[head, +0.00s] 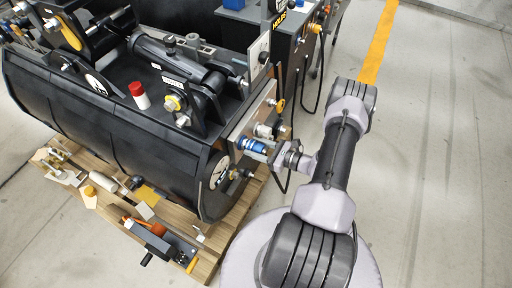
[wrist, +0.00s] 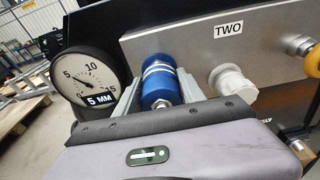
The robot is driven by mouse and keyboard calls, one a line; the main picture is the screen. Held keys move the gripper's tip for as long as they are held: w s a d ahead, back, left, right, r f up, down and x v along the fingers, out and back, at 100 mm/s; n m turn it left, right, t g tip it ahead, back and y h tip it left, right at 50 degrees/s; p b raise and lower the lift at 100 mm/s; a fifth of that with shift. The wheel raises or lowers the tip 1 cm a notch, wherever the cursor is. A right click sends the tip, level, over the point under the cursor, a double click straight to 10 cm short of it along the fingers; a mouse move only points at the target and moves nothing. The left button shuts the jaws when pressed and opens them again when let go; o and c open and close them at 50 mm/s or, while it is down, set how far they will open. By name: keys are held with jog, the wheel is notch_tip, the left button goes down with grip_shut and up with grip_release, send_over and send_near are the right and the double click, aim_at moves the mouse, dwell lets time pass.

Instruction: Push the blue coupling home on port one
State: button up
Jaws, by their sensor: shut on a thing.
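The blue coupling (wrist: 160,82) has pale bands and sits between the two grey fingers of my gripper (wrist: 157,92) in the wrist view. My gripper is shut on it. In the head view the blue coupling (head: 250,145) is at the end of my gripper (head: 258,150), in front of the steel port panel (wrist: 205,45). Port one itself is hidden behind the coupling, and I cannot tell how far the coupling is seated. A round dial gauge (wrist: 88,77) left of the coupling has a small display reading "5 MM".
A white cap (wrist: 232,83) is close on the right, below a label "TWO" (wrist: 228,30). A yellow-ringed fitting (wrist: 303,52) is farther right. In the head view, a wooden pallet (head: 215,240) with loose tools lies below; the floor (head: 440,150) at right is clear.

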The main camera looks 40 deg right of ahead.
jog(key=shift+w+a, duration=0.1)
jog(key=shift+w, duration=0.1)
jog(key=o, duration=1.2)
jog(key=p+v, duration=0.4)
jog(key=v, duration=1.3)
jog(key=shift+s, duration=0.15)
